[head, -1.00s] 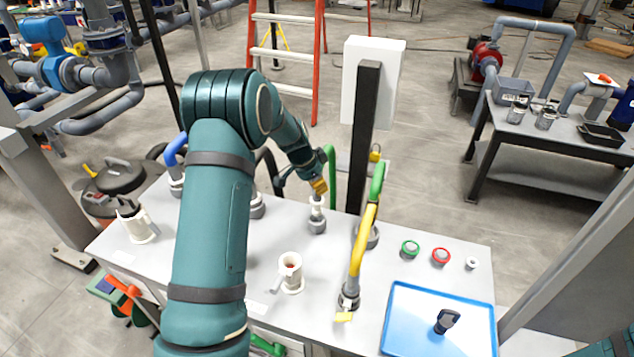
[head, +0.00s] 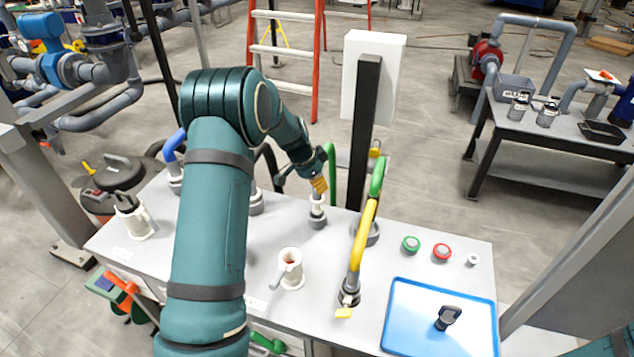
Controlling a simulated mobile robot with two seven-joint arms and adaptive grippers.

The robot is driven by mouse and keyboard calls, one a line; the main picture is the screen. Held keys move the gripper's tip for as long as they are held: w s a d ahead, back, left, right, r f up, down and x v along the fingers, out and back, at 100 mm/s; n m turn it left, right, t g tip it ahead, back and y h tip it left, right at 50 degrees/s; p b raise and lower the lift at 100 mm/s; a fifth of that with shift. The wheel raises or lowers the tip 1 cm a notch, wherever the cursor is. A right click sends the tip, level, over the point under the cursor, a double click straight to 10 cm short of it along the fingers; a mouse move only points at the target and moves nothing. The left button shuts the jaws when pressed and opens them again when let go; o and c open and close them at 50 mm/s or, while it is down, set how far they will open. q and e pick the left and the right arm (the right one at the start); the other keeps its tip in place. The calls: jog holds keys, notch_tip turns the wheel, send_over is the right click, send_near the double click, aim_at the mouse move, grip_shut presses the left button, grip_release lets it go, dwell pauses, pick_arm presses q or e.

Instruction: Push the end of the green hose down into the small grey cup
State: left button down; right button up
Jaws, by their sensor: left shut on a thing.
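The green hose (head: 331,168) shows as an arc just behind my left gripper (head: 318,189). The gripper has yellow fingertips and is shut on the hose end. A pale end piece (head: 317,207) shows below the fingertips, over the small grey cup (head: 317,222) on the bench. The piece looks roughly upright and in line with the cup. I cannot tell how deep it sits in the cup. The fingers hide part of the hose. My right gripper is not in view.
A dark post (head: 362,140) rises behind. Green and red buttons (head: 441,252) are on the bench.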

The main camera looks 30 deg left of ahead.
aim_at(317, 195)
pick_arm(q)
jog(key=shift+s+f+b, duration=0.1)
jog(key=shift+f+b, duration=2.25)
jog(key=shift+f, duration=0.3)
jog(key=c, duration=0.8)
grip_release()
jog(key=shift+c, duration=0.2)
jog(key=shift+r, duration=0.1)
jog(key=v, duration=1.2)
